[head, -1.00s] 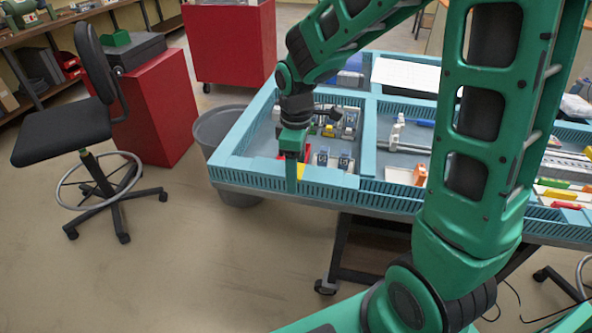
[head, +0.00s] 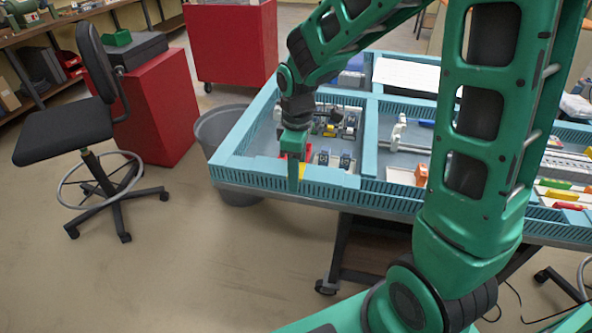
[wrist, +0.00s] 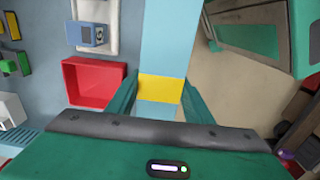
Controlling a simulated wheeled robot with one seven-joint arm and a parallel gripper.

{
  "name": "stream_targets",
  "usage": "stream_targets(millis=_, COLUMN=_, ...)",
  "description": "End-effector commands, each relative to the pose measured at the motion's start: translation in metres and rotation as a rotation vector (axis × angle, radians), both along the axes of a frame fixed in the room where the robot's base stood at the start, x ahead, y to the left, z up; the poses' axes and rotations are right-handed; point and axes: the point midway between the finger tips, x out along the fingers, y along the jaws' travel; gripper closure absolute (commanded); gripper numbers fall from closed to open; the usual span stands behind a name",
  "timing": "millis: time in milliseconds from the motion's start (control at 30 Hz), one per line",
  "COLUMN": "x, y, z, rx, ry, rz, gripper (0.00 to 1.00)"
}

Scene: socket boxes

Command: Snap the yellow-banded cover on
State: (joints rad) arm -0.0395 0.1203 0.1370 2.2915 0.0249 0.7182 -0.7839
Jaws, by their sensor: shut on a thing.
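The yellow-banded cover (wrist: 160,88) is a flat light-blue strip with a yellow band across it. In the wrist view the band lies between the fingers of my gripper (wrist: 158,98), which is shut on the cover there. In the head view my gripper (head: 293,188) points down at the front edge of the table, and the cover (head: 335,179) runs to the right along the slotted light-blue duct (head: 390,196). The cover lies at the top of this duct; I cannot tell whether it is seated or just above. The fingers hide part of the band.
An open red box (wrist: 95,82) and a blue socket piece (wrist: 92,35) lie inside the tray, left of the cover in the wrist view. Several socket parts stand behind my gripper. A grey bin (head: 222,130) and a black chair (head: 65,130) are left of the table.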

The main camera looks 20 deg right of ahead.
Motion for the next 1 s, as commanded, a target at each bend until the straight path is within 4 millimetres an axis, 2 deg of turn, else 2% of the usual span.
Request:
stream_targets(millis=467, x=0.000, y=0.000, z=0.003, rx=0.000, ry=0.000, rz=0.000, gripper=0.96)
stream_targets(millis=1000, x=0.001, y=0.000, z=0.038, rx=0.000, ry=-0.001, rz=0.000, gripper=0.96)
